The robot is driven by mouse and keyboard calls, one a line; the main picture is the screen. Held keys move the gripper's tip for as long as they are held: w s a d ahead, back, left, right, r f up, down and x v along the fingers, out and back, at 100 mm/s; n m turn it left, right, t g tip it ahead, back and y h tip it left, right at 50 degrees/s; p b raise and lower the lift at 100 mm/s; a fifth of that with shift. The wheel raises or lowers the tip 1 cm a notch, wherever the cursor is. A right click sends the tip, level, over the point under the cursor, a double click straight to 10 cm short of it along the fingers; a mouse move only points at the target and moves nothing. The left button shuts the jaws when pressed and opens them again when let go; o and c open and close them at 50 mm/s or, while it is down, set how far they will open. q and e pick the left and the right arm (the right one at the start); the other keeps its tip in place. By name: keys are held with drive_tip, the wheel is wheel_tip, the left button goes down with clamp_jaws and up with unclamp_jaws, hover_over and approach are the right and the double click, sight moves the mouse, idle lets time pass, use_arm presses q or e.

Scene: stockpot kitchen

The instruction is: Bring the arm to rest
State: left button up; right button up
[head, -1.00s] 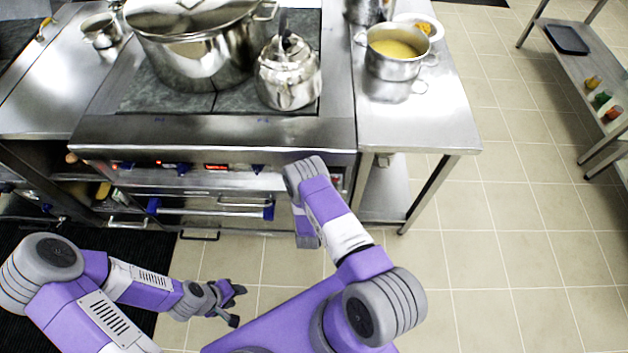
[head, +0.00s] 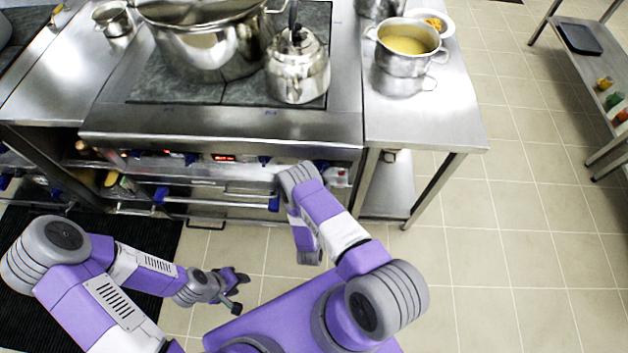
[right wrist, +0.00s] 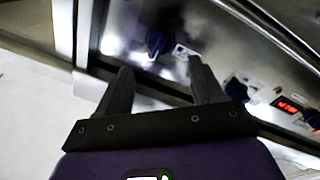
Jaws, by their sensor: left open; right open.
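My left gripper (head: 238,290) is open and empty above the floor, low in the head view, in front of the stove. My right arm (head: 325,220) reaches forward, bent, close to the stove front. Its gripper is hidden in the head view. In the right wrist view my right gripper (right wrist: 160,85) is open, with nothing between its fingers. Beyond it is the stove's front panel with dark blue knobs (right wrist: 158,42); I cannot tell how close it is.
The stove (head: 220,125) carries a big stockpot (head: 205,45) and a kettle (head: 298,68). A steel table (head: 430,120) to its right holds a pot of yellow soup (head: 405,60). A shelf (head: 575,65) stands far right. The tiled floor (head: 500,260) on the right is clear.

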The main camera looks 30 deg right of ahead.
drive_tip(key=s+a+f+m+g+y, duration=0.45)
drive_tip(key=a+g+y, duration=0.25)
drive_tip(key=g+y, duration=0.2)
drive_tip(key=s+a+r+n+g+y, duration=0.2)
drive_tip(key=s+a+r+g+y, duration=0.3)
drive_tip(key=s+a, duration=0.3)
drive_tip(key=s+r, duration=0.1)
drive_tip(key=s, duration=0.2)
drive_tip(key=shift+s+r+g+y, duration=0.25)
drive_tip(key=shift+r+g+y, duration=0.1)
drive_tip(key=shift+g+y, duration=0.05)
